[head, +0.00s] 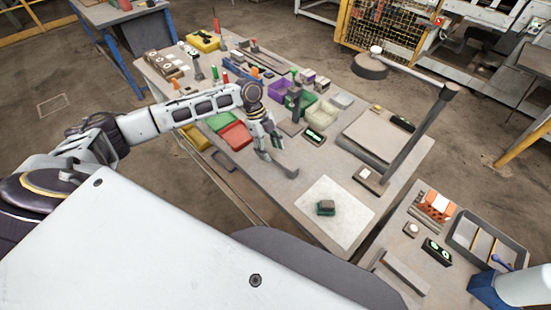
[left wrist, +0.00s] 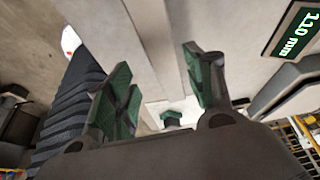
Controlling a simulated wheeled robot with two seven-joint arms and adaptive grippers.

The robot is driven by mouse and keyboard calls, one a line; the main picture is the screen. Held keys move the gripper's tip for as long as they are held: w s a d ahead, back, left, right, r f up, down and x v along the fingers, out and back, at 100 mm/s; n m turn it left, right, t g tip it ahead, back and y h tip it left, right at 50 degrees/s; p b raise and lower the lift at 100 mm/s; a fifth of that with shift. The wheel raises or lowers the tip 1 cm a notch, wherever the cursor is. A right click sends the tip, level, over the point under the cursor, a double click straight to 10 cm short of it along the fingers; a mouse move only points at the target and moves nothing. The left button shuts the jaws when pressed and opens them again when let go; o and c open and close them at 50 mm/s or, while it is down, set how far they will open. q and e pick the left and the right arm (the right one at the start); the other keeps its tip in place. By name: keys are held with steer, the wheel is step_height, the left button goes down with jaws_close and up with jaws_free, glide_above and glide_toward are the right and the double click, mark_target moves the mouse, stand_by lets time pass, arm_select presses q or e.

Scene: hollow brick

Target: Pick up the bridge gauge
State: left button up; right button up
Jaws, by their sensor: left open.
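My left gripper (head: 273,150) hangs over the middle of the table, near its front edge. In the left wrist view its two green-padded fingers (left wrist: 160,78) are apart with nothing held between them. A grey bent bar (head: 288,170) shows just beyond its tips. A pale grey strip also shows past the fingers in the left wrist view, but I cannot tell if it is the same thing. A small dark green block (head: 326,208) sits on a pale square mat (head: 345,190). I cannot tell for certain which of these is the bridge gauge. My right gripper is out of view.
Behind the gripper are a red tray (head: 235,137), a purple bin (head: 287,97) and several tools. A small green display (head: 314,138) stands to its right; it reads 110 mm in the left wrist view (left wrist: 297,30). A tall lamp post (head: 415,135) rises at the right.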

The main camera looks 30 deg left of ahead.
mark_target(275, 155)
arm_select(q)
steer(key=shift+f, duration=0.15)
steer(key=shift+w+p+x, duration=0.2)
steer(key=shift+p+x, duration=0.15)
steer(key=shift+x, duration=0.9)
steer(key=shift+w+p+x, duration=0.2)
steer(key=shift+p+x, duration=0.1)
steer(key=shift+x, duration=0.9)
jaws_close()
